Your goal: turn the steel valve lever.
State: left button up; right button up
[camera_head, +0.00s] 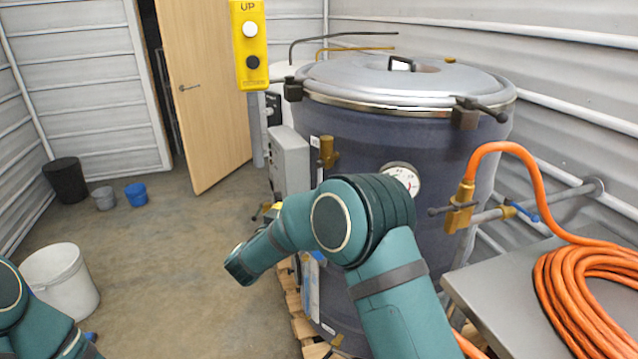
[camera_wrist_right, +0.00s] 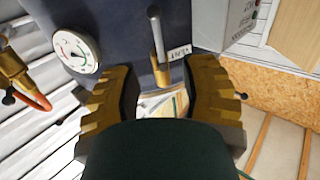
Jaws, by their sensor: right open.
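The steel valve lever (camera_wrist_right: 158,38) is a grey rod with a dark end, standing out from a brass body beside a small white label. In the right wrist view it lies ahead of my right gripper (camera_wrist_right: 165,85), near the line between the two fingers. The gripper is open and the fingers are apart from the rod. In the head view a brass fitting (camera_head: 327,152) on the dark vessel (camera_head: 440,140) seems to be the same valve. My left gripper is out of view.
A pressure gauge (camera_head: 403,178) sits right of the fitting, and a grey control box (camera_head: 289,160) sits left. An orange hose (camera_head: 590,290) lies coiled on a steel table (camera_head: 480,285). A yellow pendant (camera_head: 249,45) hangs nearby. The floor left is open, with a white bucket (camera_head: 62,280).

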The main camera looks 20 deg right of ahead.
jog(key=shift+h, duration=0.3)
jog(key=x, duration=0.4)
jog(key=b+x, duration=0.1)
jog(key=x, duration=0.4)
jog(key=r+x, duration=0.1)
jog(key=x, duration=0.4)
jog(key=shift+d, duration=0.2)
grip_shut()
